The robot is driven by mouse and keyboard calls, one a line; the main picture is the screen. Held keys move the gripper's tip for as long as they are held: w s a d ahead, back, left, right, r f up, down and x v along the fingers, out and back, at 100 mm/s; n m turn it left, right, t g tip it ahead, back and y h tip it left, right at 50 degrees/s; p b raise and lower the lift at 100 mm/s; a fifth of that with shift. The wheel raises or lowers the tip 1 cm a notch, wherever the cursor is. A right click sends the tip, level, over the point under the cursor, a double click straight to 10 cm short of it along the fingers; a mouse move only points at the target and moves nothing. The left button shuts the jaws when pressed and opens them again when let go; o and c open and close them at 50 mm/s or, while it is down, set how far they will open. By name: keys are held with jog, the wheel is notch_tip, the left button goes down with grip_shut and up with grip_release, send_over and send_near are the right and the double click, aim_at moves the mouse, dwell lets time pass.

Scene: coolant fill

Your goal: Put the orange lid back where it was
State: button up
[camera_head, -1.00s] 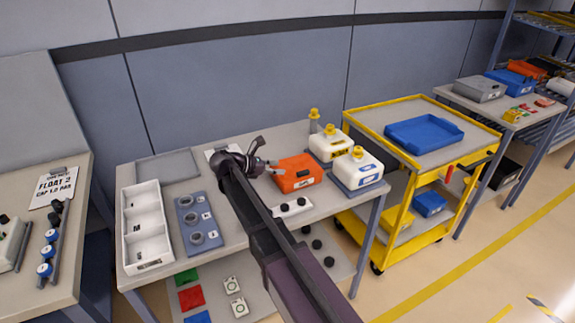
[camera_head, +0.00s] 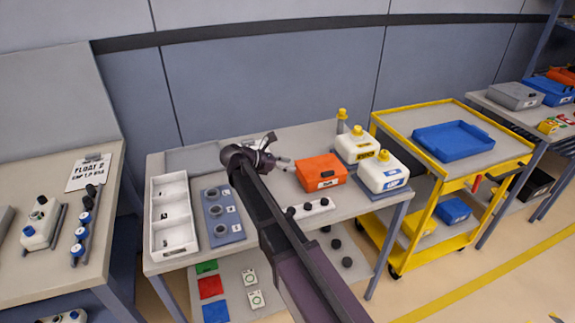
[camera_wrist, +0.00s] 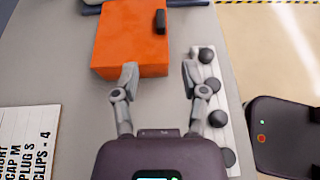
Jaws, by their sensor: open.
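An orange box-shaped piece (camera_head: 321,170) with a small black handle and a label sits on the middle table. I cannot tell whether the orange lid is its top or the whole piece. It also shows at the top of the wrist view (camera_wrist: 128,42). My gripper (camera_wrist: 159,75) is open, with nothing between its fingers. In the wrist view its left fingertip overlaps the near edge of the orange piece; I cannot tell whether they touch. In the head view my gripper (camera_head: 284,161) is just left of the orange piece.
A white strip with several black knobs (camera_head: 311,208) lies beside my right finger. Two white jugs with yellow caps (camera_head: 383,172) stand right of the orange piece. A white compartment tray (camera_head: 173,213) and a blue-grey ring holder (camera_head: 222,215) are at left. A yellow cart (camera_head: 449,180) stands at right.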

jog(key=s+d+f+m+g+y, duration=0.1)
jog(key=s+d+f+m, duration=0.1)
jog(key=s+d, duration=0.1)
jog(key=s+d+f+m+g+y, duration=0.1)
jog(key=s+d+f+m+y, duration=0.1)
jog(key=s+d+m, duration=0.1)
jog(key=s+d+f+m+y, duration=0.1)
jog(key=s+d+f+m, duration=0.2)
jog(key=d, duration=0.1)
jog(key=shift+s+d+g+y, duration=0.1)
jog(key=shift+s+g+y, duration=0.05)
jog(key=shift+g+y, duration=0.25)
jog(key=s+d+f+m+y, duration=0.1)
jog(key=s+m+y, duration=0.1)
jog(key=s+m, duration=0.2)
jog(key=s+d+f+m+y, duration=0.1)
jog(key=s+f+m+y, duration=0.1)
jog(key=s+m+y, duration=0.1)
jog(key=s+d+f+m+g+y, duration=0.1)
jog(key=s+m+y, duration=0.2)
jog(key=s+m, duration=0.3)
jog(key=shift+s+d+f, duration=0.15)
jog(key=shift+f, duration=0.1)
jog(key=shift+r, duration=0.1)
notch_tip(320, 180, up, 3)
jog(key=p, duration=0.3)
jog(key=shift+r+p, duration=0.2)
jog(key=shift+p, duration=0.1)
